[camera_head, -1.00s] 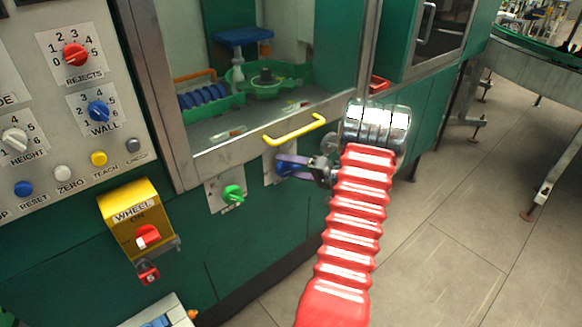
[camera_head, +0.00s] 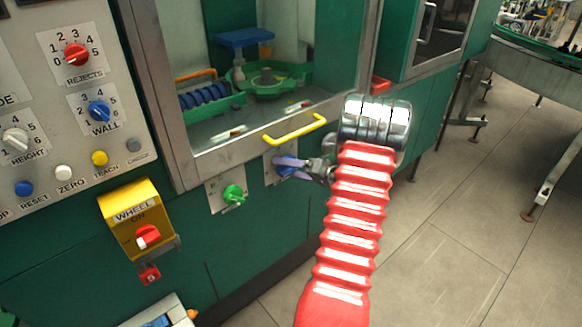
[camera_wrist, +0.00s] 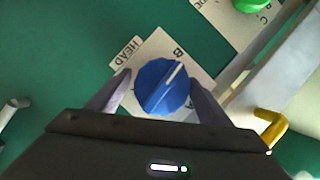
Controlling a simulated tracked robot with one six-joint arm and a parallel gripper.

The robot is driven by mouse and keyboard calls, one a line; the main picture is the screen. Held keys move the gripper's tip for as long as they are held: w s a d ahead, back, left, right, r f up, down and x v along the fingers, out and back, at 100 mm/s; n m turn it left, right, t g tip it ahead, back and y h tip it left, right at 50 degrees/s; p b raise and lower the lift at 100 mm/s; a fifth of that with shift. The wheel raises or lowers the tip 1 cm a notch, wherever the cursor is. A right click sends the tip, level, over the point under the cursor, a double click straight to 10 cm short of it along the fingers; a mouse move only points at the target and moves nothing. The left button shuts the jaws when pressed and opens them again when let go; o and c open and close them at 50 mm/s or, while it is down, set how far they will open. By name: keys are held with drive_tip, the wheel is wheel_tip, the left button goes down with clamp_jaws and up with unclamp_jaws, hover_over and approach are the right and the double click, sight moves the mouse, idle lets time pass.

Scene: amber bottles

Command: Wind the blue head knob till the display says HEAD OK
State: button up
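The blue head knob (camera_wrist: 162,87) is on a pale plate (camera_wrist: 200,75) marked HEAD in the wrist view. Its white pointer line points up and right, near the letter B. My gripper (camera_wrist: 160,80) has one finger on each side of the knob, with a slight gap showing at the left finger, so it looks open around it. In the head view my gripper (camera_head: 298,166) is at the knob (camera_head: 283,171), below the yellow handle, and partly covers it. No display reading can be seen.
A green knob (camera_head: 233,194) is on a plate just left of the head knob. The yellow door handle (camera_head: 295,130) sits close above.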

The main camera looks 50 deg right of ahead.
drive_tip(key=shift+o, duration=1.1)
drive_tip(key=shift+d+r, duration=0.1)
drive_tip(key=shift+r, duration=0.1)
drive_tip(key=shift+s+d+r, duration=0.15)
drive_tip(key=shift+s+r, duration=0.05)
drive_tip(key=shift+s, duration=0.35)
drive_tip(key=v, duration=1.2)
drive_tip(key=shift+s, duration=0.35)
